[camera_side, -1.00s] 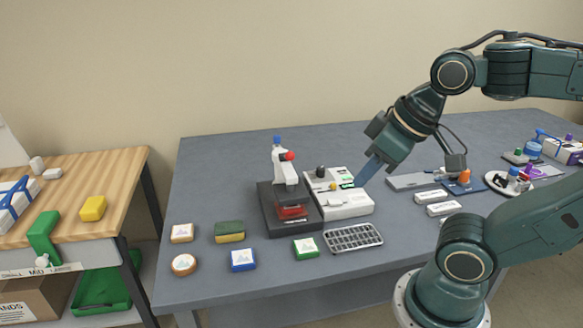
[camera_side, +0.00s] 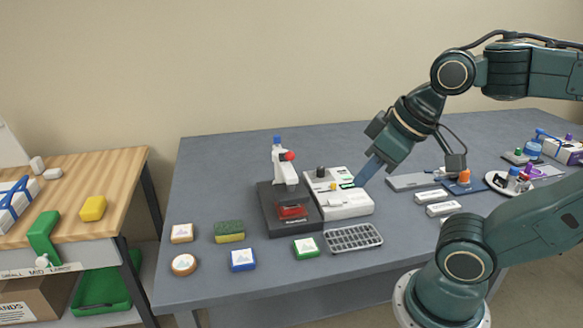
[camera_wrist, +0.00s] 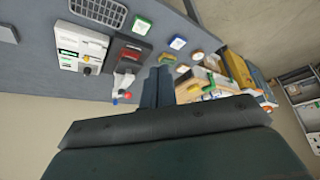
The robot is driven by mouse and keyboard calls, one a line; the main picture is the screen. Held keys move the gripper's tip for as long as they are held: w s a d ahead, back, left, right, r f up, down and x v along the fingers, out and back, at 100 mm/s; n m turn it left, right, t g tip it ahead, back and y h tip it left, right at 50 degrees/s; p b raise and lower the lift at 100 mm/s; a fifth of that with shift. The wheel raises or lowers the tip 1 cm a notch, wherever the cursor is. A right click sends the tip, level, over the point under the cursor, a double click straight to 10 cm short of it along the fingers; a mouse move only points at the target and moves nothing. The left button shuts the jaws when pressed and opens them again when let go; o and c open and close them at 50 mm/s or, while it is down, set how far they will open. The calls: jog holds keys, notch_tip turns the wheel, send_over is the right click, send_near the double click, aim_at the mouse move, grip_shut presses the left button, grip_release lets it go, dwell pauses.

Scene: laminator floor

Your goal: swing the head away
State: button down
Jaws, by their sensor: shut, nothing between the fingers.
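The press with the swing head (camera_side: 284,172) stands on the grey table, a white upright arm on a dark base (camera_side: 270,218). It has a blue top and a red knob (camera_side: 289,155), and a red plate (camera_side: 292,211) shows low at its front. In the wrist view the head (camera_wrist: 124,82) and its red knob (camera_wrist: 127,96) show left of my fingers. My gripper (camera_side: 359,184) is shut and empty, its blue fingers pointing down at the right edge of the white control box, apart from the head. In the wrist view the fingers (camera_wrist: 158,86) are together.
The white control box (camera_side: 345,204) stands right beside the press. A grey grid tray (camera_side: 353,238) lies in front. A sponge (camera_side: 229,231) and several small blocks lie front left. A wooden side table (camera_side: 120,180) stands at left. The table behind the press is clear.

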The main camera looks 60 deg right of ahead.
dwell(0.4)
jog(key=c, duration=1.4)
grip_release()
jog(key=shift+w+r, duration=0.15)
jog(key=shift+o, duration=0.7)
jog(key=shift+w+r, duration=0.2)
jog(key=shift+w, duration=0.1)
jog(key=w+d+r, duration=0.3)
jog(key=w+d, duration=0.1)
jog(key=w, duration=0.5)
jog(key=w+d+r, duration=0.4)
jog(key=w, duration=0.4)
jog(key=w+d+f, duration=0.3)
jog(key=w+d, duration=0.3)
jog(key=d, duration=0.4)
jog(key=w+d+f+g, duration=0.1)
jog(key=w+d+f, duration=0.2)
jog(key=w+d, duration=0.3)
jog(key=d, duration=0.3)
jog(key=shift+w+d, duration=0.35)
jog(key=shift+w, duration=0.05)
